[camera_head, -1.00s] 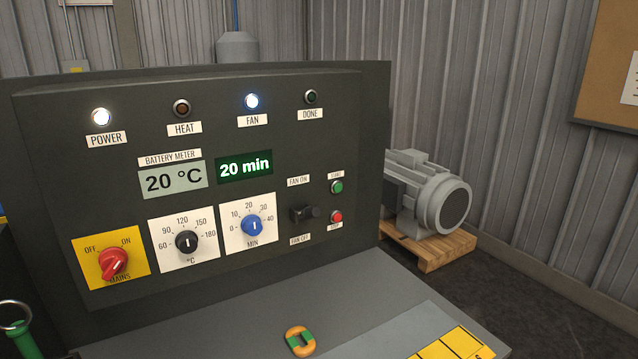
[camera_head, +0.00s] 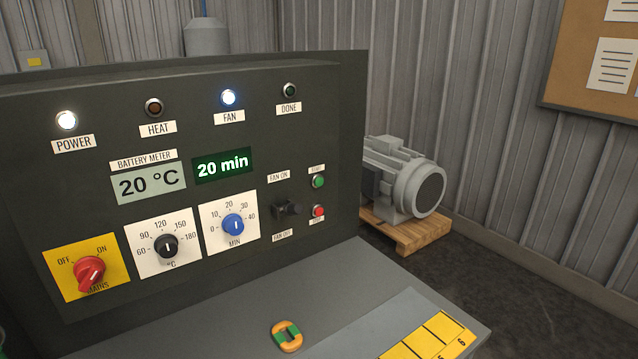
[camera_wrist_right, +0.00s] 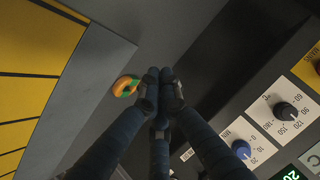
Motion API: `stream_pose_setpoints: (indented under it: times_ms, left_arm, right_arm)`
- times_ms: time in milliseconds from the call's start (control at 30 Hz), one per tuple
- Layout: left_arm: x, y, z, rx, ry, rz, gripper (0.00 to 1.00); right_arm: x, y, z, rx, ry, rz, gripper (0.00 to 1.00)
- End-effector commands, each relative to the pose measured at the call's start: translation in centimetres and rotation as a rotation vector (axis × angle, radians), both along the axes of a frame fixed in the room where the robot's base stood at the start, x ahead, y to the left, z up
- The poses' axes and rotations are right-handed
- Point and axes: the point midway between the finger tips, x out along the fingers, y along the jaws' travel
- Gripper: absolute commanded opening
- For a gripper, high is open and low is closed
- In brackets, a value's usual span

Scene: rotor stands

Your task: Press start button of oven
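The oven's dark control panel (camera_head: 75,190) fills the left of the head view. The green start button (camera_head: 318,181) is at its right side, under a small label. The red button (camera_head: 318,211) sits just below it. My right gripper (camera_wrist_right: 160,74) shows in the right wrist view, its fingertips together with nothing seen between them. It is over the ledge near the panel, with the blue minute knob (camera_wrist_right: 241,149) to its lower right. The start button is not visible in that view. Neither gripper shows in the head view.
An orange and green ring (camera_head: 287,337) lies on the grey ledge (camera_head: 235,325) in front of the panel. A fan switch (camera_head: 288,208) is left of the buttons. A grey motor (camera_head: 405,180) on a wooden pallet (camera_head: 425,235) stands behind to the right. Floor at the right is clear.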

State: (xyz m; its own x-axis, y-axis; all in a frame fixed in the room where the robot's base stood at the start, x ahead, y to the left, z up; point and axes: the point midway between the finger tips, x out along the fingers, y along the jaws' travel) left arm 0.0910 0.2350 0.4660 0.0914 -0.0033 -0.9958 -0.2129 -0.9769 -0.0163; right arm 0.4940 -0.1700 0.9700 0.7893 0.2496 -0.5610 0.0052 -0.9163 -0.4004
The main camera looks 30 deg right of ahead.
Motion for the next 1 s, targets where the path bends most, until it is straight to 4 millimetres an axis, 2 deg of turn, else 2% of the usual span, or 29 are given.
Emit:
stream_pose_setpoints:
  times_ms: [33, 200, 367, 500, 600, 733, 900, 1000]
  left_arm:
    - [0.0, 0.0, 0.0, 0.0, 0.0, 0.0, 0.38]
    - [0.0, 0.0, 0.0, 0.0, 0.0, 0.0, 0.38]
    - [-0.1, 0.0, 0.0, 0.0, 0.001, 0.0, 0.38]
    - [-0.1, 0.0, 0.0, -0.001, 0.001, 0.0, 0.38]
    - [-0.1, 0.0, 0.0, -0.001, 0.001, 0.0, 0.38]
    - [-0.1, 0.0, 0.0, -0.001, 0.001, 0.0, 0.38]
    - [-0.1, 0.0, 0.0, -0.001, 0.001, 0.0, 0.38]
    - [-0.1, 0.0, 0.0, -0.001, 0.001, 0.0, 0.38]
  right_arm:
    - [2.1, -0.3, 1.6, 0.06, -0.061, -0.035, 0.0]
    - [7.9, -2.0, 7.6, 0.279, -0.263, -0.156, 0.0]
    - [12.0, -5.3, 13.6, 0.499, -0.455, -0.28, 0.0]
    - [14.3, -9.2, 18.4, 0.693, -0.615, -0.392, 0.0]
    - [15.2, -12.4, 21.3, 0.829, -0.723, -0.474, 0.0]
    - [15.7, -16.8, 24.1, 1.002, -0.856, -0.58, 0.0]
    - [15.4, -22.0, 26.2, 1.192, -0.998, -0.705, 0.0]
    - [15.0, -24.1, 26.6, 1.272, -1.056, -0.761, 0.0]
